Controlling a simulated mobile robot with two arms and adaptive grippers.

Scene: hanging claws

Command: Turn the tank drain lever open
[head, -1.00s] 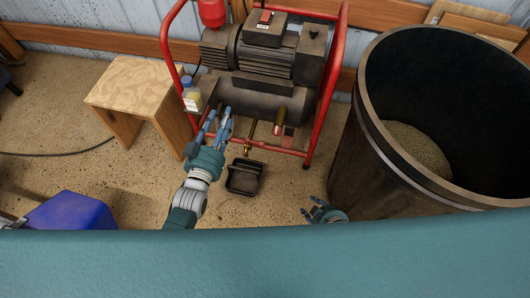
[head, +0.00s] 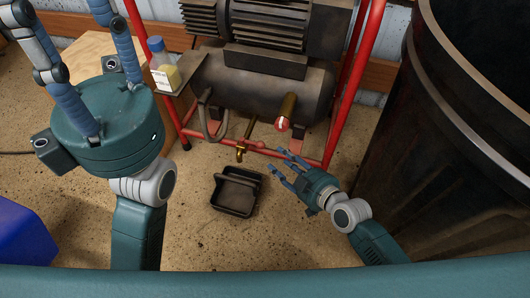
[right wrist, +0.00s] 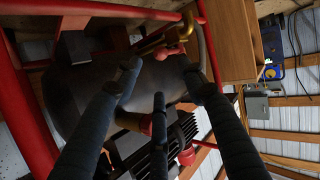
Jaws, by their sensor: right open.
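The tank is the dark horizontal cylinder (head: 255,88) of the compressor, within a red tube frame. A brass drain valve (head: 240,154) hangs below it, with a small red knob (head: 261,145) beside it that looks like the lever's end. My right gripper (head: 285,163) is open and empty, just right of and below the knob, apparently not touching it. In the right wrist view, its spread fingers (right wrist: 160,88) point towards the tank, with the brass valve (right wrist: 163,42) beyond. My left gripper (head: 88,45) is large at the left, fingers spread; some tips are cut off.
A black drip pan (head: 237,205) lies on the floor below the valve. A brass fitting with a red end (head: 284,118) juts from the tank above my right gripper. A small bottle (head: 161,68) sits at the frame's left. A large dark bin (head: 445,150) stands close on the right.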

